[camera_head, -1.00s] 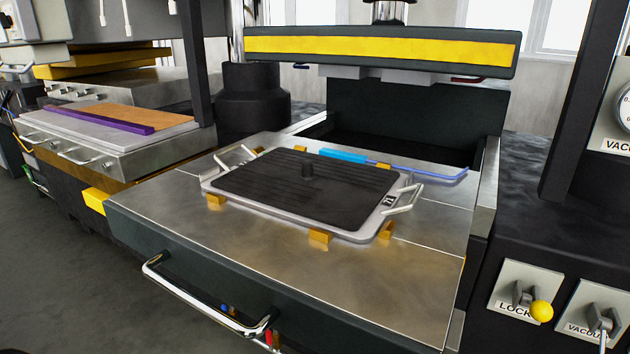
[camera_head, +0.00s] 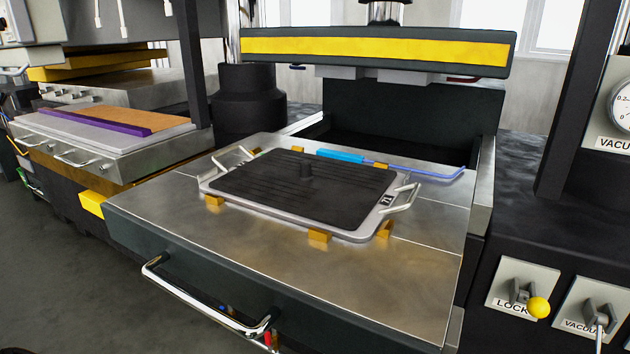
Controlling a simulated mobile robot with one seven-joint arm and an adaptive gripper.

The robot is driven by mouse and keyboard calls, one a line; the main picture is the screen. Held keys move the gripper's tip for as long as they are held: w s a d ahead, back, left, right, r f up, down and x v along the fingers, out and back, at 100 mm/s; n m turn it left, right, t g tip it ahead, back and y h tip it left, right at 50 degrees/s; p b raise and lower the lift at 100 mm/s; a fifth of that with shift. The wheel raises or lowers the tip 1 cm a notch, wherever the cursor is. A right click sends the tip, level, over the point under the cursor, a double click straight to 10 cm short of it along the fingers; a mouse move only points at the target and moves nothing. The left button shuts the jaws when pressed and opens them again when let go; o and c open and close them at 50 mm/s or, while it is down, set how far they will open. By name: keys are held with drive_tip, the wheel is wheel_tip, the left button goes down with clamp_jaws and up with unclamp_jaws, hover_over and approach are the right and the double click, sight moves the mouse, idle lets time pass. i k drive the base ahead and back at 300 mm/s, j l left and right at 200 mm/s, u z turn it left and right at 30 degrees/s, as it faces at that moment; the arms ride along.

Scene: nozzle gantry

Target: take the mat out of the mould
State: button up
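The black ribbed mat (camera_head: 290,205) lies flat in the shallow grey metal mould (camera_head: 345,235). My gripper is not in view.
A blue-handled hooked tool (camera_head: 342,156) lies behind the mould. The press head with a yellow band (camera_head: 380,49) is raised above and behind. A chrome drawer handle (camera_head: 205,300) sticks out in front. Lock (camera_head: 525,297) and vacuum (camera_head: 598,318) levers are at right. The drawer's front top is clear.

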sight(337, 194)
drive_tip(key=k+j+z, duration=0.15)
drive_tip(key=j+z, duration=0.3)
drive_tip(key=k+j+z, duration=0.25)
drive_tip(key=z, duration=0.25)
drive_tip(key=k+j+z, duration=0.3)
drive_tip(key=z, duration=0.15)
drive_tip(key=i+j, duration=0.1)
drive_tip(key=i, duration=0.4)
